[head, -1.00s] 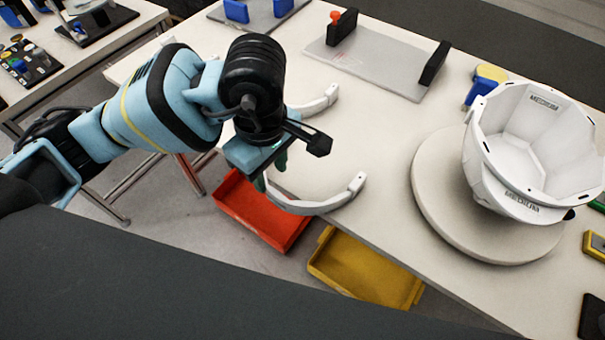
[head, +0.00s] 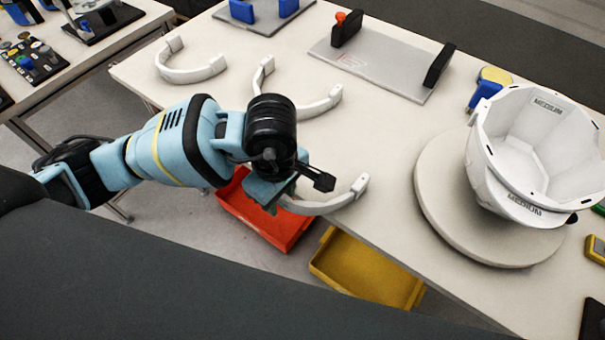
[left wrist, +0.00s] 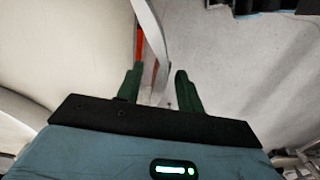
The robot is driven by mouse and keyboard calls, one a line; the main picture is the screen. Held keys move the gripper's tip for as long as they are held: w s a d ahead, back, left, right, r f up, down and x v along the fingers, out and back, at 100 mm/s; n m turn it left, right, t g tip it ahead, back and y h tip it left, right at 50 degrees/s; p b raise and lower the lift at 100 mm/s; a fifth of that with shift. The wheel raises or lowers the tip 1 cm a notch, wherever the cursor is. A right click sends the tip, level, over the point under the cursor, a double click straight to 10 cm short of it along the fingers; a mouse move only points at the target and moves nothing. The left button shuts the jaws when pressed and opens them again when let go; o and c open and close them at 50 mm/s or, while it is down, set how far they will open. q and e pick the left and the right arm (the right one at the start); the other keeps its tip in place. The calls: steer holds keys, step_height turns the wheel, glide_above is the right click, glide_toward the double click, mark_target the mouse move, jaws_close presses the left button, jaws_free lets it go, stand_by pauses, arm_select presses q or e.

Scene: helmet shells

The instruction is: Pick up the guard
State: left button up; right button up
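Three white curved guards lie on the table. The nearest guard (head: 335,202) is at the table's front edge, its left part hidden by my left gripper (head: 276,196). The middle guard (head: 312,108) lies behind my arm, and the far guard (head: 190,74) lies at the back left. In the left wrist view, the green fingers of my left gripper (left wrist: 158,88) are apart. The near guard's white strip (left wrist: 152,38) runs down into the gap between them. I cannot tell whether either finger touches it. My right gripper is not in view.
A white helmet shell (head: 525,165) sits on a round stand (head: 440,195) at the right. A grey fixture plate (head: 375,62) with black end blocks is at the back. Red (head: 262,222) and yellow (head: 365,270) bins are below the front edge.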

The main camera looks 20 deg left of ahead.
arm_select(q)
jaws_close()
stand_by(0.4)
